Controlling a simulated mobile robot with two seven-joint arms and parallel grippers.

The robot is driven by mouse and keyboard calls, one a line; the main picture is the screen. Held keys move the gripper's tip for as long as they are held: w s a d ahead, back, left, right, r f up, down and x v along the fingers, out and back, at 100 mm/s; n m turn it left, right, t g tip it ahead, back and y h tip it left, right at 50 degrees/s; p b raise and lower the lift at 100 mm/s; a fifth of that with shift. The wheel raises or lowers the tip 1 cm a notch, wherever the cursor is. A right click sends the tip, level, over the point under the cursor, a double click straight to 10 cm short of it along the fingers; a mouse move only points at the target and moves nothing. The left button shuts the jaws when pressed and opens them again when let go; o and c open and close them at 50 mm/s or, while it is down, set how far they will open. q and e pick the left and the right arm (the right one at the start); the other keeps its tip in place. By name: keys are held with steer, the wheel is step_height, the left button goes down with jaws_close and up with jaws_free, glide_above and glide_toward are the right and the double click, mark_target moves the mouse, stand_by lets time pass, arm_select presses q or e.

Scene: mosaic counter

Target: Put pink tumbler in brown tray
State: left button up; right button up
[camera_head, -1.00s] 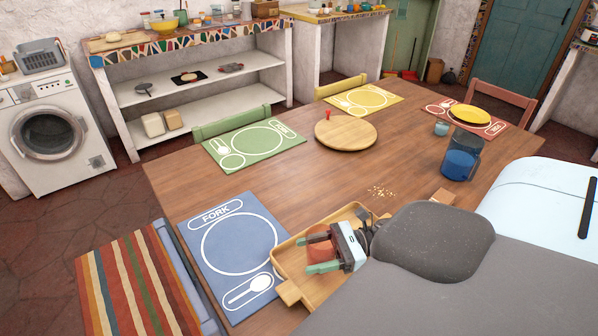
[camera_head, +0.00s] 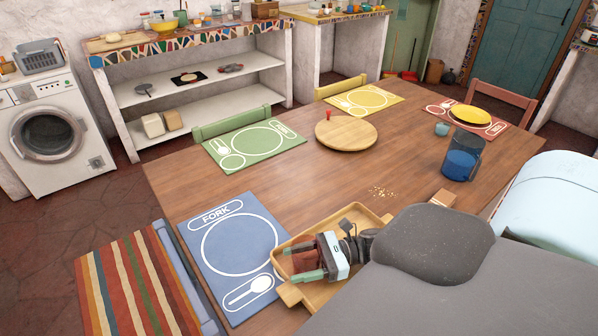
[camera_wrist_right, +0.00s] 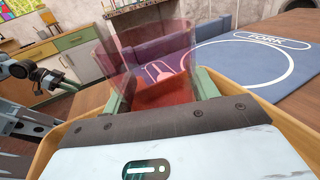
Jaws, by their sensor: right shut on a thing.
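The pink tumbler is see-through and reddish. In the wrist view the tumbler (camera_wrist_right: 160,60) stands between my finger pads, wide rim up, with a darker red lower part. In the head view the tumbler (camera_head: 303,256) is partly hidden by my right gripper (camera_head: 298,262), which is shut on it. Both are over the left part of the brown tray (camera_head: 318,293), a light wooden tray with raised walls and a handle. The tray wall (camera_wrist_right: 285,125) also shows in the wrist view. I cannot tell whether the tumbler touches the tray floor.
A blue placemat (camera_head: 240,240) lies left of the tray. A round wooden board (camera_head: 346,134), a blue pitcher (camera_head: 461,160) and a small teal cup (camera_head: 441,129) stand farther back. Crumbs (camera_head: 381,192) lie behind the tray. The table's middle is clear.

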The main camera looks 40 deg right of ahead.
steer(key=o, duration=1.1)
steer(key=shift+f, duration=0.15)
steer(key=shift+c, duration=0.2)
steer(key=o, duration=0.4)
steer(key=shift+o, duration=0.2)
steer(key=shift+r, duration=0.2)
steer(key=b+v, duration=0.1)
steer(key=v, duration=0.5)
steer(key=shift+s+f, duration=0.1)
steer(key=shift+f, duration=0.1)
steer(key=shift+s+d+r, duration=0.1)
steer(key=shift+s+d, duration=0.15)
steer(key=shift+d, duration=0.4)
arm_select(q)
steer(key=shift+s+d+f, duration=0.1)
steer(key=shift+s+f, duration=0.25)
steer(key=shift+f, duration=0.3)
arm_select(e)
steer(key=shift+d, duration=0.1)
arm_select(q)
steer(key=shift+w, duration=0.1)
